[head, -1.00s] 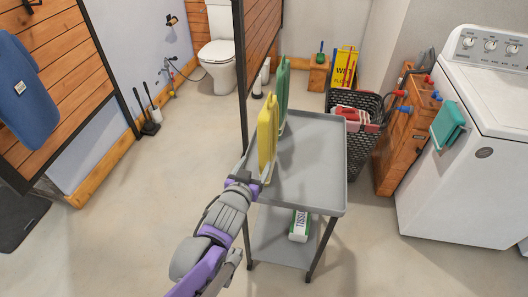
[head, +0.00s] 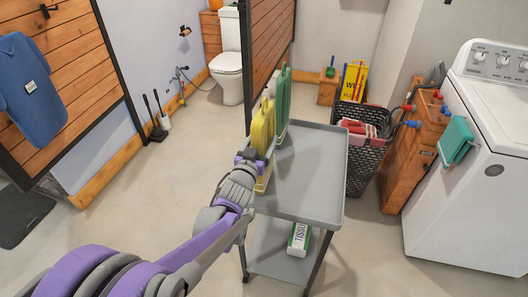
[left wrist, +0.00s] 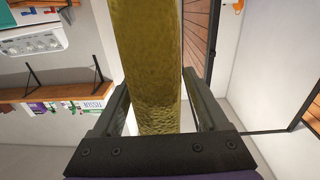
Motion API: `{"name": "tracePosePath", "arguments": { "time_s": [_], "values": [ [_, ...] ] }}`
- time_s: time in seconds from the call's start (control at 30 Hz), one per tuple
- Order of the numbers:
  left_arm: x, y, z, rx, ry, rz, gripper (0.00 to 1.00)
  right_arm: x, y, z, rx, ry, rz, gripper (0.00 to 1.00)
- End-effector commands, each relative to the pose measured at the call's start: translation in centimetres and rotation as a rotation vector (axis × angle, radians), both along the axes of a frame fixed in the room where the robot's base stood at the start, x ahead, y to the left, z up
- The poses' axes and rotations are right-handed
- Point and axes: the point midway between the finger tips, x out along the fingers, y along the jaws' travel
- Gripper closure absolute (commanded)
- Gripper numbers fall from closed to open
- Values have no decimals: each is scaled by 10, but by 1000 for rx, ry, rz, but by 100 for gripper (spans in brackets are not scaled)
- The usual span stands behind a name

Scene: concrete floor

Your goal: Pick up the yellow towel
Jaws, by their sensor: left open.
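The yellow towel (head: 262,128) hangs upright over the left edge of the grey cart (head: 312,205). In the left wrist view the towel (left wrist: 152,70) runs between the two fingers of my left gripper (left wrist: 157,95). My right gripper is not in view.
A green towel (head: 282,105) hangs just behind the yellow one. A dark basket (head: 361,160) and a washing machine (head: 465,205) stand to the right. The cart top is bare, and floor lies open to the left.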

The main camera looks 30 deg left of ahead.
Motion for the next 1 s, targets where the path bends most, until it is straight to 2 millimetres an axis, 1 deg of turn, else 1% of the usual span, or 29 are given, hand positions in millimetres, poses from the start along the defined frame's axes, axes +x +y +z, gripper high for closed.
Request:
{"name": "tracePosePath", "arguments": {
  "time_s": [0.03, 0.13, 0.37, 0.47, 0.6, 0.8, 1.0],
  "values": [
    [6, 1, 0, 0, 0, -1, 24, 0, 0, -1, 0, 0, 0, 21],
    [13, 2, 0, -1, 0, -1, 24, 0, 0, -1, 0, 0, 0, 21],
    [14, 2, 0, -1, 0, 0, 24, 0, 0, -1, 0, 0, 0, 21],
    [14, 2, 0, -1, 0, 0, 40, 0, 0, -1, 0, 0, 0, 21],
    [14, 2, 0, 0, 1, 0, 65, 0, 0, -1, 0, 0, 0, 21],
    [14, 2, 0, 0, 1, 0, 100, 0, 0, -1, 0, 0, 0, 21],
    [14, 2, 0, 0, 1, 0, 100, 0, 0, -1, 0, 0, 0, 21]
  ]
}}
